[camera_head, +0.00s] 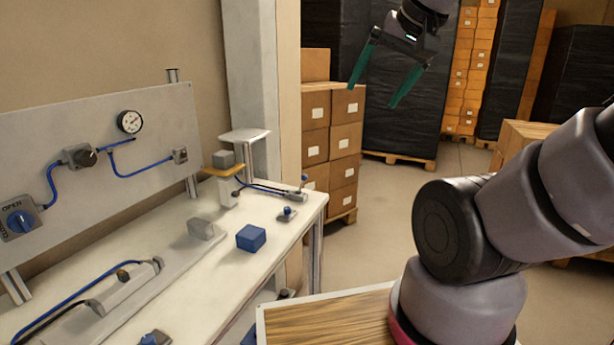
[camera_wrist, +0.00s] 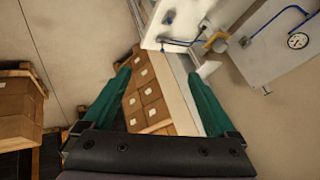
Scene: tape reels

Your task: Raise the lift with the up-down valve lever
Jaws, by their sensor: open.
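The lift (camera_head: 228,192) looks like a white upright body at the bench's back right, with a yellow plate (camera_head: 212,171) on top and a grey block (camera_head: 223,158) on that plate. A small blue-topped valve lever (camera_head: 287,212) on a grey base stands near the bench's right end; I cannot read its label. Another small blue-topped part (camera_head: 155,338) is cut off at the bottom edge. My gripper (camera_head: 376,95) is open and empty, high up to the right of the bench and apart from it. In the wrist view my gripper (camera_wrist: 158,77) shows two spread green fingers; the yellow plate (camera_wrist: 216,39) is beyond them.
The white bench (camera_head: 215,275) also carries a blue block (camera_head: 251,237), a grey block (camera_head: 201,229) and a cylinder (camera_head: 125,285). The back panel (camera_head: 60,150) holds a gauge (camera_head: 129,121), knobs and blue hoses. A raised white stand (camera_head: 245,135) is behind the lift. Stacked cartons (camera_head: 345,140) stand beyond.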

